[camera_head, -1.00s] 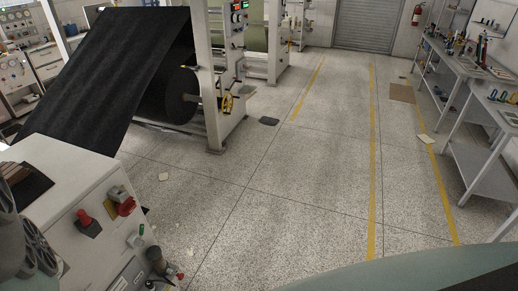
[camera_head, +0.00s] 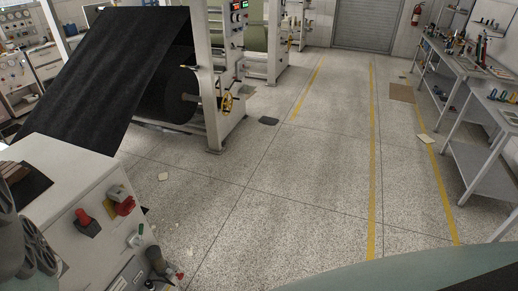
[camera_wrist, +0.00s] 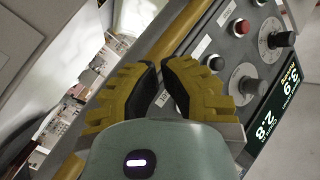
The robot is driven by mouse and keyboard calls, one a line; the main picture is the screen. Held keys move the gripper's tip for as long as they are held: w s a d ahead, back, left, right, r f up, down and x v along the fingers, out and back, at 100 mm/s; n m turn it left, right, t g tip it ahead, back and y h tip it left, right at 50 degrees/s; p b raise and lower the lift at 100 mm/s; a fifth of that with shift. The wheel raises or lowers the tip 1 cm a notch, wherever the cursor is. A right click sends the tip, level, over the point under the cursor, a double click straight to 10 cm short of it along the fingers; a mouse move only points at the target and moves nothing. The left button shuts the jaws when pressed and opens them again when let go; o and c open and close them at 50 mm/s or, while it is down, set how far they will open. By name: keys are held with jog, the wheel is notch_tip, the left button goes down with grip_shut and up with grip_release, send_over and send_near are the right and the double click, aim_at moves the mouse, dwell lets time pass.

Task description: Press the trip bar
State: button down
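My gripper (camera_wrist: 159,68) shows in the wrist view with its ochre, black-padded fingers brought together at the tips. Nothing shows held between them. An ochre bar (camera_wrist: 181,33), which looks like the trip bar, runs diagonally along the edge of a dark control panel (camera_wrist: 207,45). The fingertips overlap it in the picture. I cannot tell whether they touch it. The fingers hide its middle. In the head view my gripper is out of sight, and I cannot make out the bar there.
The panel carries a red button (camera_wrist: 241,27), dark knobs and a lit display (camera_wrist: 275,112). In the head view, a white cabinet (camera_head: 70,185) with a red switch (camera_head: 83,216) stands close at left. A black web roll (camera_head: 173,95) is behind it. The central floor (camera_head: 300,180) is clear.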

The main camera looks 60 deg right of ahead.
dwell(0.7)
jog(key=shift+w+a+b, duration=0.15)
jog(key=shift+w+b, duration=0.2)
jog(key=shift+w, duration=0.05)
jog(key=shift+w+a+b, duration=0.15)
jog(key=shift+w+b, duration=0.7)
jog(key=shift+w, duration=0.2)
dwell(1.2)
jog(key=shift+s, duration=0.1)
jog(key=shift+s+d+r+p, duration=0.1)
jog(key=shift+s+d+p, duration=0.05)
jog(key=shift+s+p, duration=0.45)
jog(key=shift+s+d+r+p, duration=0.1)
jog(key=shift+s+d+p, duration=0.05)
jog(key=shift+s+p, duration=0.45)
